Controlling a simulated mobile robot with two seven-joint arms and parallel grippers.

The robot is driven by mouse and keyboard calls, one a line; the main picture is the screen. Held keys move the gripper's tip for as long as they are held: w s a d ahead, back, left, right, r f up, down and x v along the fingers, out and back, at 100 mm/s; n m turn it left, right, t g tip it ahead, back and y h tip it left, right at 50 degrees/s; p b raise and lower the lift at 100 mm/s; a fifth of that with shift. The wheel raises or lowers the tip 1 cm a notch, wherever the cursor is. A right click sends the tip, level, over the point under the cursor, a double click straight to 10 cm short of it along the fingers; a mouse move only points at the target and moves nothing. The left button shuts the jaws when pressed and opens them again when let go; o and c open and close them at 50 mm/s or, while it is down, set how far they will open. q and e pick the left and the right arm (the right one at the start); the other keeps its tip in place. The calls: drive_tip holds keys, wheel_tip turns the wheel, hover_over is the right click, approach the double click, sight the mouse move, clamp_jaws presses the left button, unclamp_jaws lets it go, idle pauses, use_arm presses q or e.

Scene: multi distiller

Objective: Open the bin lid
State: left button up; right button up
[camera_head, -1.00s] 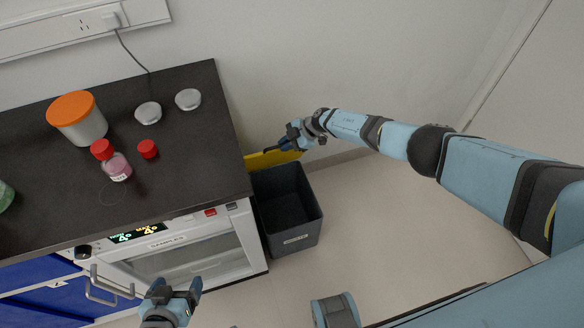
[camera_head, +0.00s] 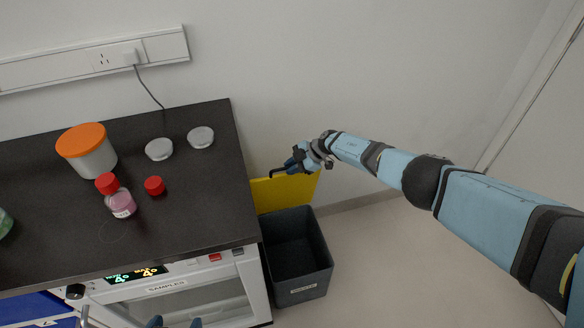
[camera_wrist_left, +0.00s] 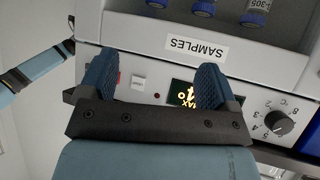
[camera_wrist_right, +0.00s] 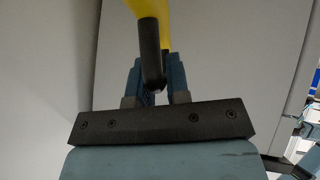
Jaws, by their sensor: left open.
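The dark grey bin (camera_head: 306,290) stands on the floor at the right end of the counter, its top open to view. Its yellow lid (camera_head: 272,196) is raised, standing roughly upright at the bin's back edge. My right gripper (camera_head: 290,163) is at the lid's top, shut on its black handle (camera_head: 278,171). In the right wrist view the handle (camera_wrist_right: 151,55) runs from the yellow lid (camera_wrist_right: 149,8) down between the fingers.
The black counter (camera_head: 200,215) holds an orange-lidded jar (camera_head: 92,155), a pink bottle (camera_head: 121,203), a red cap (camera_head: 155,186) and two silver discs. The white samples unit (camera_head: 240,300) is close beside the bin. Floor to the bin's right is clear.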

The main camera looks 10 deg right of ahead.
drive_tip(key=o, duration=0.3)
drive_tip(key=shift+d+r, duration=0.1)
use_arm(q)
drive_tip(key=r+p, duration=0.1)
drive_tip(key=p, duration=0.1)
drive_tip(key=r+p, duration=0.1)
drive_tip(key=p, duration=0.2)
drive_tip(key=shift+s+a+r+p, duration=0.15)
drive_tip(key=shift+a+r+p, duration=0.15)
drive_tip(key=shift+r, duration=0.05)
use_arm(e)
drive_tip(key=v, duration=1.3)
drive_tip(key=shift+d, duration=0.15)
drive_tip(key=shift+s+r, duration=0.15)
use_arm(q)
drive_tip(key=shift+d, duration=0.15)
